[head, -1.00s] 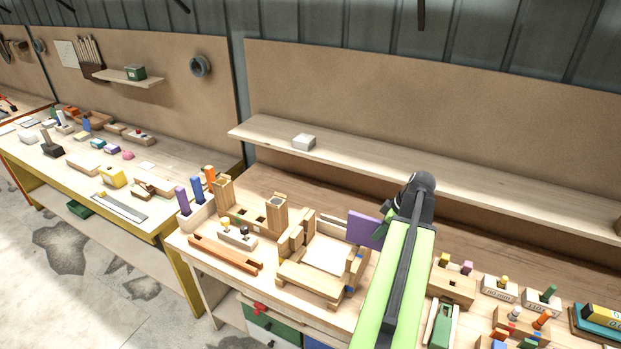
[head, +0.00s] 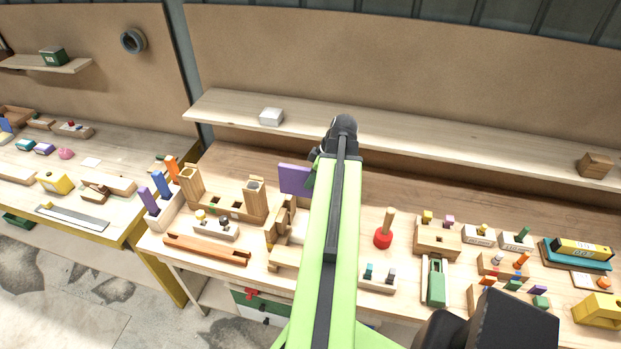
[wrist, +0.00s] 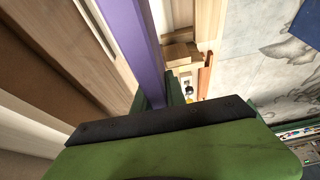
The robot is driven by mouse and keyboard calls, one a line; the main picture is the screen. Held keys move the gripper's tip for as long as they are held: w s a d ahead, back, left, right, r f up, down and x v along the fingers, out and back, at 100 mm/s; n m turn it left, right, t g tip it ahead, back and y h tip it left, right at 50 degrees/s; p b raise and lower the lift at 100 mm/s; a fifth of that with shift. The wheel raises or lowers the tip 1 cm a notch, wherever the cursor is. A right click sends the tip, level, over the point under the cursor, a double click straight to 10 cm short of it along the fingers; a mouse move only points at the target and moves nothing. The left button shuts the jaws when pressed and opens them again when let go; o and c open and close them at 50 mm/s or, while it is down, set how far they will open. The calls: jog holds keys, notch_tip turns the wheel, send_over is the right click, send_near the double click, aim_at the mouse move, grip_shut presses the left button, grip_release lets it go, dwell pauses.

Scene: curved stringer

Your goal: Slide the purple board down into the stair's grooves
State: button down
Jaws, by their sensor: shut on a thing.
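The purple board (head: 295,179) is held upright by my gripper, behind and above the wooden stair (head: 283,222) in the head view. My arm hides the right part of the stair, and its grooves cannot be made out. In the wrist view the board (wrist: 133,40) runs up from between the green fingers of my gripper (wrist: 165,92), which are shut on it. The board looks clear of the stair. In the head view my gripper's fingers are mostly hidden behind the arm.
A block with two wooden towers (head: 240,203) stands left of the stair. A reddish wooden rail (head: 206,249) lies in front of it. A red-based peg (head: 384,232) stands to the right. A long shelf (head: 420,145) runs behind. Bare bench lies behind the stair.

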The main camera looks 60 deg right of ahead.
aim_at(308, 197)
jog(key=shift+s+f+b, duration=0.15)
jog(key=shift+f+b, duration=2.6)
jog(key=shift+f, duration=0.1)
jog(key=shift+f+b, duration=7.35)
